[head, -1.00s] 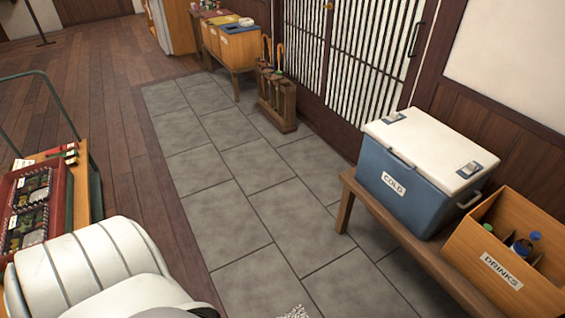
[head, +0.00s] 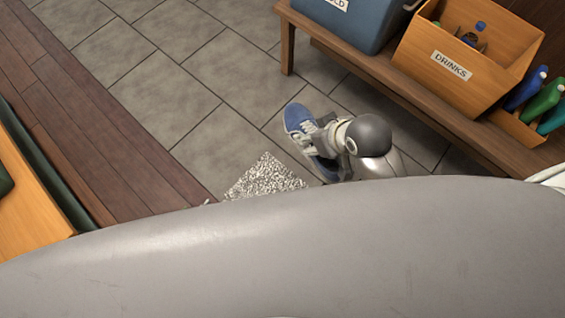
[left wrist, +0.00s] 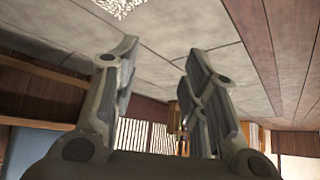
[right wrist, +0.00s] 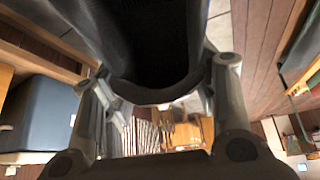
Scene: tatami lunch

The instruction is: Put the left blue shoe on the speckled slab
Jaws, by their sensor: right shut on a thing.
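A blue shoe (head: 297,118) with white laces shows in the head view, just right of the speckled slab (head: 262,178). My right gripper (head: 325,138) is shut on it and hides its middle. Whether the shoe touches the floor is unclear. In the right wrist view the shoe's dark opening (right wrist: 150,40) fills the space between the fingers. In the left wrist view my left gripper (left wrist: 157,60) is open and empty, with the slab (left wrist: 120,5) at the top edge.
A wooden bench (head: 385,88) runs along the right, bearing a blue cooler (head: 350,22) and a drinks box (head: 455,65). Coloured bottles (head: 540,98) stand beside the box. An orange-brown wooden surface (head: 30,205) is at the left.

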